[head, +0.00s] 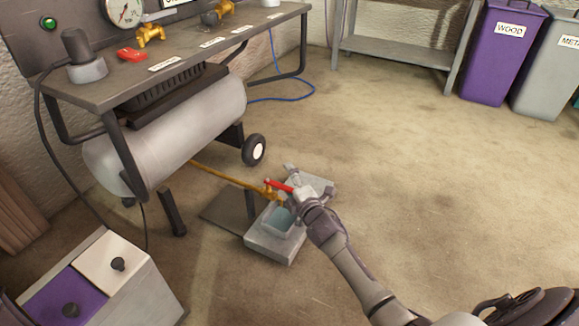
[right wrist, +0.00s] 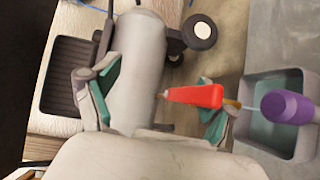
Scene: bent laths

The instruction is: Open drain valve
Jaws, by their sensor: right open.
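The drain valve (head: 271,192) is a brass fitting with a red lever handle (head: 280,185), at the end of a yellow-brown pipe (head: 222,175) from the grey air tank (head: 200,118). My right gripper (head: 296,184) is open at the lever's right end. In the right wrist view, the red handle (right wrist: 195,96) lies in front of my open right gripper (right wrist: 155,92), close to its right finger. I cannot tell if they touch. A grey container with a teal inside (head: 279,222) sits below the valve. My left gripper is not in view.
The container stands on a grey block (head: 277,248) on the floor. The tank's wheel (head: 254,150) is behind the valve. A workbench (head: 190,62) is above the tank. A cabinet (head: 150,285) stands at the lower left. The floor to the right is clear.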

